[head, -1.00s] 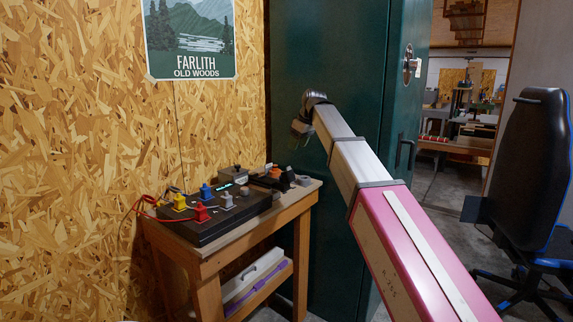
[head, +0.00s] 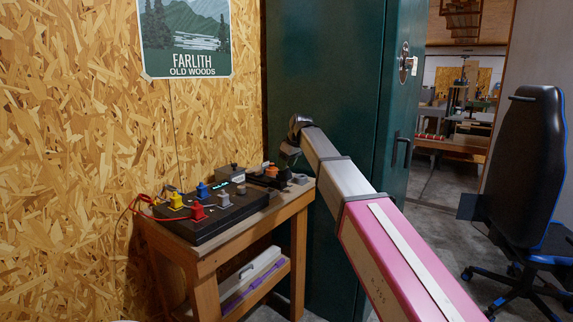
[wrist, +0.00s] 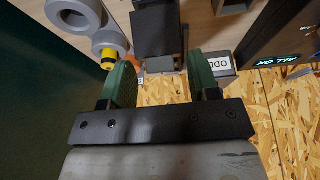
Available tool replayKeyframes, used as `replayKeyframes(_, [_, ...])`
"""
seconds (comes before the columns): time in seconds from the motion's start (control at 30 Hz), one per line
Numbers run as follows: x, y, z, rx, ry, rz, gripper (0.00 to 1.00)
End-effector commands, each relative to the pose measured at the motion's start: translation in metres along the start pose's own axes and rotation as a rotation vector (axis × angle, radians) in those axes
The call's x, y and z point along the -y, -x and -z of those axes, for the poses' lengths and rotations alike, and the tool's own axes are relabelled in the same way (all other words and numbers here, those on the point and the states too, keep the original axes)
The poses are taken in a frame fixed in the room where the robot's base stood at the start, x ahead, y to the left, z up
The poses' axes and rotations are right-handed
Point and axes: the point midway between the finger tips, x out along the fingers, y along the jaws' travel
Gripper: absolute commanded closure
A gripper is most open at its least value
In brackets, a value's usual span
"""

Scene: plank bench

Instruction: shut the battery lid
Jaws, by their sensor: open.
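My gripper (wrist: 164,75) shows two green fingers, apart and with nothing held, in the wrist view. In the head view my gripper (head: 289,153) hangs above the right end of the bench. A dark block (wrist: 158,32) lies ahead of the fingers in the wrist view, in line with the gap between them. I cannot tell whether it carries the battery lid; no lid is clearly recognisable. In the head view a small dark device with an orange part (head: 271,172) sits on the bench close to my gripper, too small to make out.
A black panel box (head: 215,212) with coloured plugs and a red cable stands on the bench (head: 203,254). Grey rings (wrist: 74,13) and a labelled grey box (wrist: 222,67) lie near the fingers. A green cabinet (head: 325,75) stands close behind the bench; a chair (head: 530,150) is at right.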

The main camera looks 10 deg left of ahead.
Motion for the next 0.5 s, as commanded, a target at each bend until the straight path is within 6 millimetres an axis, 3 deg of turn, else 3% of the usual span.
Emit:
replayKeyframes(0.03, [0.0001, 0.0001, 0.0000, 0.000, 0.000, 0.000, 0.45])
replayKeyframes(0.07, [0.0001, 0.0001, 0.0000, 0.000, 0.000, 0.000, 0.51])
replayKeyframes(0.2, [0.0001, 0.0001, 0.0001, 0.000, 0.000, 0.000, 0.95])
replayKeyframes(0.5, [-0.0005, -0.0003, 0.0033, 0.021, 0.000, 0.000, 0.95])
